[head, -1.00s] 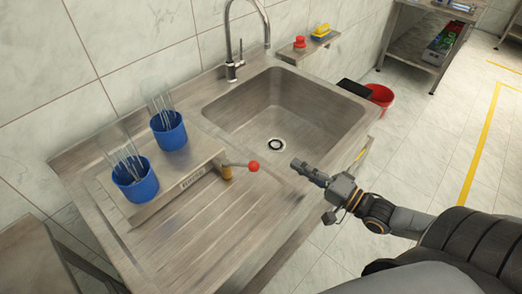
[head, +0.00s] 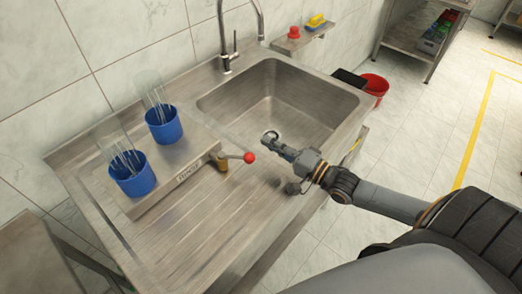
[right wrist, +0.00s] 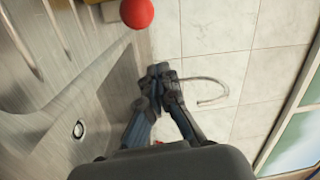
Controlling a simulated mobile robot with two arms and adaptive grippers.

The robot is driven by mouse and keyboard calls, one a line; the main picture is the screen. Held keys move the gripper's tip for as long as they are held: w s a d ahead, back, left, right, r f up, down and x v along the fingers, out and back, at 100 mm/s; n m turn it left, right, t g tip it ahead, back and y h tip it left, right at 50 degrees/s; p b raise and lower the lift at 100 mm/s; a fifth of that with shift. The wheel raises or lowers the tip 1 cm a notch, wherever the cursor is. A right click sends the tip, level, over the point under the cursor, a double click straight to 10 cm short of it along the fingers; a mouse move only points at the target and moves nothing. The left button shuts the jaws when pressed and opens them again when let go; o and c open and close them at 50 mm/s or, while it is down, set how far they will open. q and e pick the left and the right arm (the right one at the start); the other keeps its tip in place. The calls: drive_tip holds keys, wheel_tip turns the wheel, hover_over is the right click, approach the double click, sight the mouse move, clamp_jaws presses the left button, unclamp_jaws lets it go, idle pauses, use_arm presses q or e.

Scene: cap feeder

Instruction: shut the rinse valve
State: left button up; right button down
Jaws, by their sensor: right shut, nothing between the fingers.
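The rinse valve has a brass body (head: 223,165) and a lever with a red ball knob (head: 249,158), on the front of a steel housing marked RINSE (head: 187,171). The lever points right, toward the sink basin. My right gripper (head: 268,138) is shut and empty, just right of the knob and apart from it, over the near edge of the basin. In the right wrist view the red knob (right wrist: 137,12) is at the top, clear of the shut fingertips (right wrist: 158,70). My left gripper is not in view.
Two blue cups (head: 132,174) with thin rods stand on the housing. The basin (head: 290,100) with a tall faucet (head: 226,50) lies behind. A wall shelf (head: 303,38) holds a red item and a yellow-blue sponge. A red bucket (head: 375,86) is at right.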

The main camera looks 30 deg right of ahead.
sight(236, 156)
drive_tip(key=shift+w+a+r+p, duration=0.1)
drive_tip(key=shift+w+a+p, duration=0.35)
drive_tip(key=shift+w+a, duration=0.35)
drive_tip(key=shift+s+a+f+p, duration=0.25)
drive_tip(key=shift+s+a+p, duration=0.2)
drive_tip(key=shift+s+a, duration=0.35)
drive_tip(key=shift+s+a+f, duration=0.15)
drive_tip(key=shift+s+a, duration=0.15)
drive_tip(key=shift+s, duration=0.15)
